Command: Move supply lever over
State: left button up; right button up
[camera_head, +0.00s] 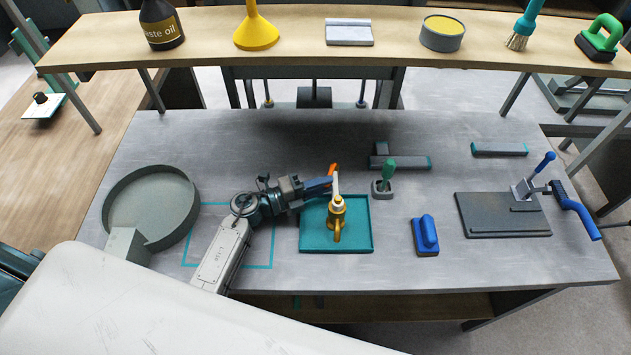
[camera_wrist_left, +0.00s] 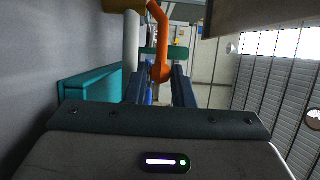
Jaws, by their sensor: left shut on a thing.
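A brass-coloured valve fitting (camera_head: 337,215) with a white upright part (camera_head: 336,184) stands on a teal tray (camera_head: 308,247). An orange lever (camera_head: 333,168) shows at its top, just beyond my fingertips. My left gripper (camera_head: 326,186) reaches in from the left at the height of the fitting's top. In the left wrist view the orange lever (camera_wrist_left: 160,50) comes down between the blue fingers of the left gripper (camera_wrist_left: 160,85), which is shut on it. The white part (camera_wrist_left: 131,40) is close to the left finger, and the teal tray (camera_wrist_left: 90,90) lies to the left. My right gripper is out of view.
A grey round pan (camera_head: 150,205) stands at the left of the table. A green-handled tool (camera_head: 388,172) is behind right of the tray. A blue-handled block (camera_head: 426,236) and a dark plate with blue levers (camera_head: 503,214) are further right. A shelf (camera_head: 290,46) spans the back.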

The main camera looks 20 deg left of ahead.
pick_arm(q)
jog(key=shift+d, duration=0.2)
jog(key=shift+w+d, duration=0.1)
jog(key=shift+d, duration=0.6)
jog(key=o, duration=0.8)
jog(key=shift+o, duration=0.2)
jog(key=b+v, duration=0.1)
jog(key=v, duration=0.3)
jog(key=b+v, duration=0.2)
jog(key=v, duration=0.3)
jog(key=shift+a+f, duration=0.2)
jog(key=shift+s+a+r+b, duration=0.15)
jog(key=shift+s+a+b, duration=0.2)
jog(key=shift+s+a, duration=0.15)
